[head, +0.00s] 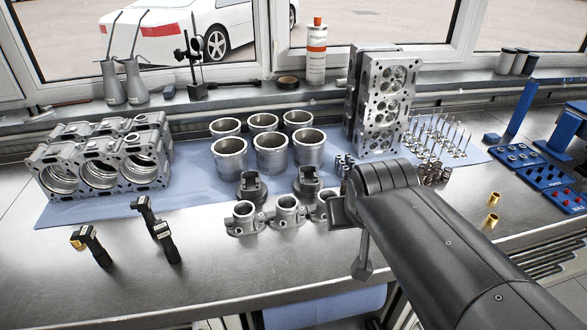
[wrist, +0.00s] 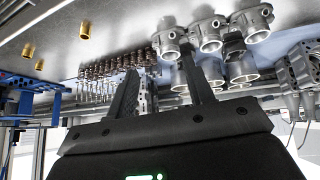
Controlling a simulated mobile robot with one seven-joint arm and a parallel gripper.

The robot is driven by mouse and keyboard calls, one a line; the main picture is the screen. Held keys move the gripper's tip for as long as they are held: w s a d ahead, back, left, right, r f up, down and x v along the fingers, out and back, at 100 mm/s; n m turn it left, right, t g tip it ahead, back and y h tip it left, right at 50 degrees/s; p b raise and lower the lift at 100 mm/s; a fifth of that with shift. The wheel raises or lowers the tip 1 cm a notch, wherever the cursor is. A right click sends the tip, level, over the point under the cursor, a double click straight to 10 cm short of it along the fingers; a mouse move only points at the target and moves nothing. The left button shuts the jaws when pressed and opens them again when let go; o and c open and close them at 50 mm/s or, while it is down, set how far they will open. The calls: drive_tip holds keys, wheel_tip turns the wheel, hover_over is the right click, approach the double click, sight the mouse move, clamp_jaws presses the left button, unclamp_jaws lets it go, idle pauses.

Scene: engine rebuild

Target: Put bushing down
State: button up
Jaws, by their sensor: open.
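Two small brass bushings stand apart on the bare steel bench at the right in the head view, one farther back (head: 494,198) and one nearer (head: 490,222). Brass pieces also show at the upper left of the wrist view, the clearest being a bushing (wrist: 84,29). My gripper (wrist: 160,66) is open, with its two dark fingers spread and nothing seen held between them. In the head view my arm partly hides the gripper, which is over the front middle of the bench, left of the bushings and apart from them.
Metal housings (head: 286,212) and pistons stand just beside my gripper. Cylinder liners (head: 271,153), an engine block (head: 100,160) and an upright cylinder head (head: 383,100) stand behind on the blue mat. Blue trays (head: 548,177) are at the right.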

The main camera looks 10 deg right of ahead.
drive_tip(key=s+a+n+g+y, duration=0.1)
drive_tip(key=s+a, duration=0.4)
drive_tip(key=shift+a+f+y, duration=0.15)
drive_tip(key=shift+f+y, duration=0.1)
drive_tip(key=shift+y, duration=0.05)
idle(0.9)
